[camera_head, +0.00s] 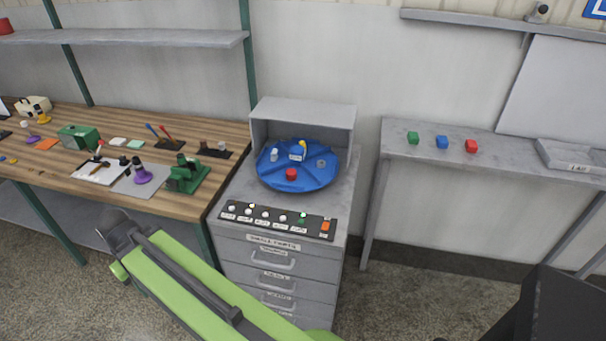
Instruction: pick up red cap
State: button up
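A small red piece (291,175), which looks like the red cap, sits at the front of a round blue turntable (270,180). The turntable is divided into sections and stands in a grey open-fronted housing on top of a drawer cabinet. A pale piece, a yellow piece and a grey-blue piece also sit on the turntable, with a small label near its middle. My green arm link crosses the lower left, in front of the bench and cabinet. I see no gripper fingers.
A button panel (278,219) lies before the turntable. The wooden bench (60,165) at left is crowded with tools. Floor shows between cabinet and shelf.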

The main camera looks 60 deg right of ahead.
aim_at(290, 173)
jog(key=i, duration=1)
